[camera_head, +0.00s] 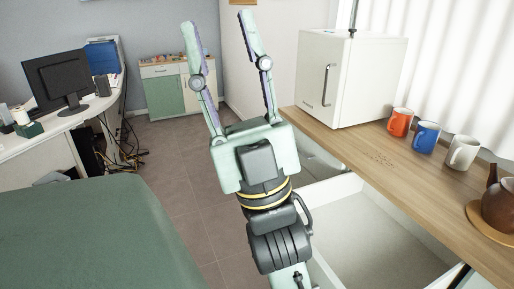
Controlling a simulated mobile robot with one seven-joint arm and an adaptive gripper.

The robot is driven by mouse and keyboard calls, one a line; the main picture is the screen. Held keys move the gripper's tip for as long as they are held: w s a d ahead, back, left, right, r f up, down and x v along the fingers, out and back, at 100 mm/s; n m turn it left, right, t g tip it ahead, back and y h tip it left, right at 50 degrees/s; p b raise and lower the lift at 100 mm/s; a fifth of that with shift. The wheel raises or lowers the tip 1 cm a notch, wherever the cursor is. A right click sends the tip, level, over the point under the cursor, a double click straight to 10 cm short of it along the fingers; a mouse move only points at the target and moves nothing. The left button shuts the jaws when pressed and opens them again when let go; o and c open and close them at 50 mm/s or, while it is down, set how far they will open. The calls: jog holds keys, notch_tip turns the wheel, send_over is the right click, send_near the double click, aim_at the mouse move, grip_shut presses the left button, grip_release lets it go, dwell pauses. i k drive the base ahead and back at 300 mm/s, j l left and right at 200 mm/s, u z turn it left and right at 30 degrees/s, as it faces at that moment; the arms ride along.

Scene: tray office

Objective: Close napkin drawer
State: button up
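A white drawer (372,243) stands pulled out below the wooden counter at the lower right. The part of its pale grey floor that I can see is bare, and no napkins show. My arm and the counter hide parts of it. My gripper (219,22) is open and empty, with its two long fingers spread apart and pointing up the picture. The gripper body is left of the drawer and the counter, over the floor in this view. I see no contact between the fingers and the drawer.
On the wooden counter (372,150) stand a white mini fridge (368,85), orange (400,122), blue (426,137) and white (461,153) mugs, and a brown teapot (499,207). A green surface (90,240) fills the lower left. Tiled floor (180,160) is clear between.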

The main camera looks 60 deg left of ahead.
aim_at(361, 239)
jog(key=i+l+u, duration=0.1)
jog(key=u, duration=0.35)
jog(key=i+l+u, duration=0.15)
jog(key=u, duration=0.3)
jog(key=i+l+u, duration=0.15)
jog(key=u, duration=0.35)
jog(key=k+l+u, duration=0.2)
jog(key=l, duration=0.15)
jog(key=k+l+z, duration=0.1)
jog(key=k+l, duration=0.25)
jog(key=i+l, duration=0.05)
jog(key=l, duration=0.05)
